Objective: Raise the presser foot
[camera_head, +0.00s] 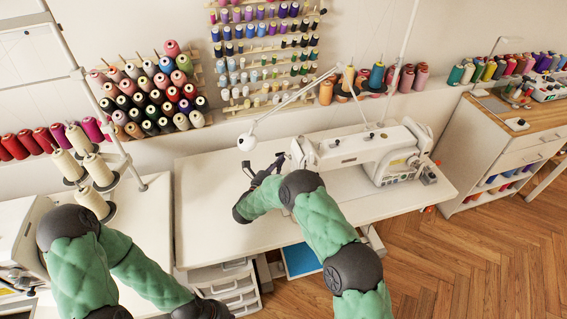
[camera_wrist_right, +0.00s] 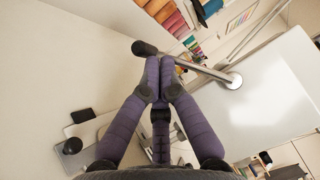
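A white sewing machine (camera_head: 365,149) stands on the white table, its head end toward the left. My right gripper (camera_head: 270,168) is at the left of that head end, mostly in front of it. In the right wrist view, the purple fingers (camera_wrist_right: 160,66) come together at their tips with nothing clearly between them. A metal rod with a black knob (camera_wrist_right: 146,47) passes just beyond the fingertips; whether they touch it, I cannot tell. The presser foot is too small and hidden to make out.
A white lamp (camera_head: 247,142) hangs on a thin arm just left of my right gripper. Thread cones (camera_head: 75,152) stand on the left stand. Spool racks (camera_head: 262,55) line the wall behind. The left part of the white table (camera_head: 208,205) is clear.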

